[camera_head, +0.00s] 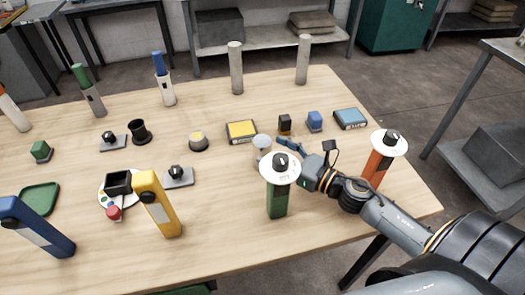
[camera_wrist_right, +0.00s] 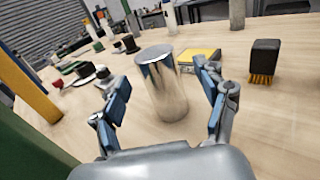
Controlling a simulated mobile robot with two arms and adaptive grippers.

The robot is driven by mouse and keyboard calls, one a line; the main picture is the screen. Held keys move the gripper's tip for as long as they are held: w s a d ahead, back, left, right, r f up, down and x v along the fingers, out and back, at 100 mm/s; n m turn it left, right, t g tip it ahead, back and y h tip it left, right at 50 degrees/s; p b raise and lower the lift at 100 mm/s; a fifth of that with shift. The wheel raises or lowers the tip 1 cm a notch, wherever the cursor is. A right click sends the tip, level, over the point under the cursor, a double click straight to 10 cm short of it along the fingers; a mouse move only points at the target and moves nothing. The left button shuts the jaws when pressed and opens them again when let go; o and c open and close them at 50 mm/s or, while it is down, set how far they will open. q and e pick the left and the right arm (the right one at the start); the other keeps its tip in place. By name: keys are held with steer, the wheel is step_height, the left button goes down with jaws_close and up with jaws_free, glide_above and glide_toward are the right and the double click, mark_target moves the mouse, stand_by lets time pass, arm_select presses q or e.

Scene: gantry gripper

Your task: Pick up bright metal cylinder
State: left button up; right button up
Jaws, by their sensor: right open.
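The bright metal cylinder (camera_wrist_right: 160,88) stands upright on the wooden table in the right wrist view. In the head view its top (camera_head: 262,141) shows just behind the green post's white disc, with its lower part hidden. My right gripper (camera_head: 279,148) reaches in from the right, low over the table, partly hidden by that disc. In the wrist view the fingers of my right gripper (camera_wrist_right: 160,80) are spread wide, one on each side of the cylinder, with a visible gap on both sides. The gripper holds nothing. My left gripper is not in view.
A green post (camera_head: 278,200) with a white disc stands close to my right gripper, and an orange post (camera_head: 378,168) stands beside my right arm. A yellow box (camera_head: 241,131) and a black brush (camera_wrist_right: 265,57) sit behind the cylinder. The front right table corner is clear.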

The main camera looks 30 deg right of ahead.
mark_target(270, 151)
steer(key=shift+p+x, duration=0.55)
steer(key=shift+x, duration=1.45)
steer(key=shift+a, duration=0.1)
steer(key=shift+s, duration=0.1)
steer(key=shift+c, duration=0.2)
steer(key=c, duration=1.4)
steer(key=shift+r, duration=0.1)
jaws_close()
